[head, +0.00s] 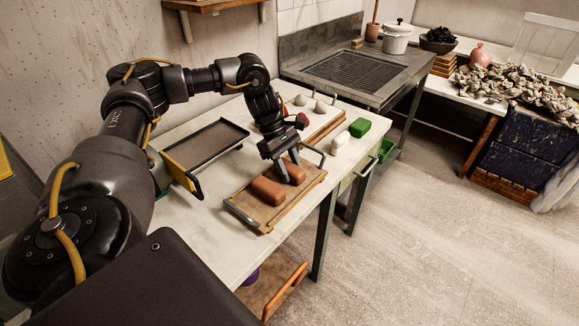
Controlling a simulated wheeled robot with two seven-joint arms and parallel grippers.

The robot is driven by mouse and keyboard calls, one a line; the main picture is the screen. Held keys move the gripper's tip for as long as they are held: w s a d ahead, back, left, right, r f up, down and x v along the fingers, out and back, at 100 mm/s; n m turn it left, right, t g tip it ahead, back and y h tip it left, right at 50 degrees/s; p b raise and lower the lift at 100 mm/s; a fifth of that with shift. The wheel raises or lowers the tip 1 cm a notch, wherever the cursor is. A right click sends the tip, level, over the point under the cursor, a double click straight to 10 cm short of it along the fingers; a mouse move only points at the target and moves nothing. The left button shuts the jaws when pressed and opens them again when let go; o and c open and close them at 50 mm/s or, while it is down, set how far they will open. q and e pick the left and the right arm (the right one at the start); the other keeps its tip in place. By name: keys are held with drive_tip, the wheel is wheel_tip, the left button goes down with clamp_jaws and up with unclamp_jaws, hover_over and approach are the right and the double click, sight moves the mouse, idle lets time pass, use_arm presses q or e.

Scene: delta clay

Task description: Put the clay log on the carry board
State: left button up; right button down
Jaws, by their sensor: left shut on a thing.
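The carry board (268,213) is a wooden tray with a metal handle at each end, on the white table. One reddish-brown clay log (267,191) lies on it at the left. A second reddish-brown clay log (297,174) is beside it, over the board's far part. My left gripper (288,171) points down and is shut on this second log. Its fingers cover part of the log, and I cannot tell whether the log touches the board. My right gripper is not in view.
A dark tray (205,143) with a yellow-edged end lies left of the board. Behind the gripper is another board (322,125) with pale lumps.

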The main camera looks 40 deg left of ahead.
use_arm(q)
drive_tip(key=o, duration=1.3)
